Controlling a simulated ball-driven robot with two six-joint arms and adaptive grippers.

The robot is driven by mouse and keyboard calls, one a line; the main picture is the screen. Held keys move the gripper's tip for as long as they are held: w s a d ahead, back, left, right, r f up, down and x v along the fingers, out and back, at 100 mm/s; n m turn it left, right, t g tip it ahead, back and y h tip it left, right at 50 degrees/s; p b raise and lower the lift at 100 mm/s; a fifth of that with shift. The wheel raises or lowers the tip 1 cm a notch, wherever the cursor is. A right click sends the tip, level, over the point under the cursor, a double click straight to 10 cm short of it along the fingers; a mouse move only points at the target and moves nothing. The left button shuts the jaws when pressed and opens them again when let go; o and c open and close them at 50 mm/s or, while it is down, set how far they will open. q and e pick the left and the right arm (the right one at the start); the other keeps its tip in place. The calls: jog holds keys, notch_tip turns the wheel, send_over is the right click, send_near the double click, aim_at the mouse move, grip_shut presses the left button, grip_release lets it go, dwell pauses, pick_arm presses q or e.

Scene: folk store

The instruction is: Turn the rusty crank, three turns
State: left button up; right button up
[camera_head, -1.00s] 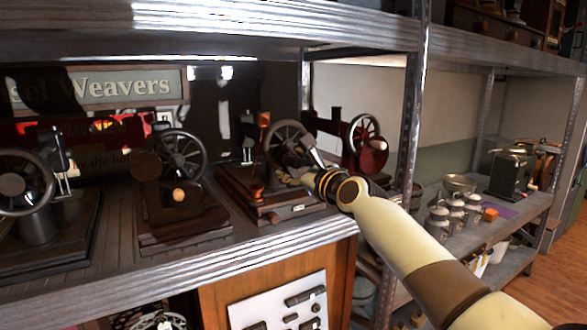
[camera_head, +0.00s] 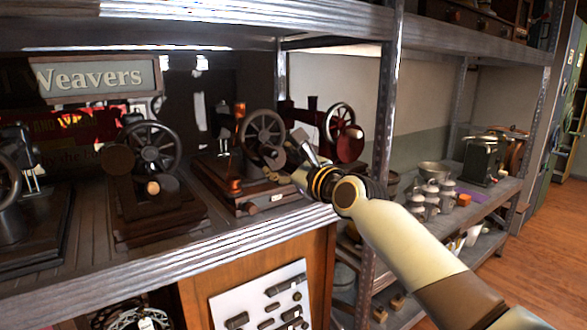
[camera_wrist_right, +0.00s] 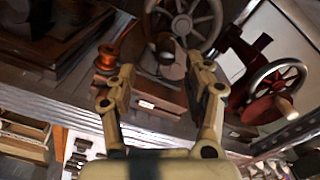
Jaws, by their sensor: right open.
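I cannot tell for certain which crank is the rusty one. The nearest to my right gripper is a dark spoked wheel (camera_head: 262,131) on a sewing machine with a wooden base, with a dull round knob or disc in front of it. The wheel also shows at the top of the wrist view (camera_wrist_right: 190,18), with a brownish round part (camera_wrist_right: 168,62) between the fingers in the picture. My right gripper (camera_head: 291,150) is open just right of the wheel; its spread fingers show in the wrist view (camera_wrist_right: 160,65). I see no contact. My left gripper is out of view.
A dark red machine (camera_wrist_right: 258,85) with a spoked wheel and pale handle stands close on the right. Another wheel machine (camera_head: 150,148) stands left. A metal shelf post (camera_head: 385,100) rises beside my right arm. An orange spool (camera_wrist_right: 120,45) stands on the nearest machine's base.

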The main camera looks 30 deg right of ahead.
jog(key=s, duration=0.4)
jog(key=shift+d, duration=0.25)
dwell(0.3)
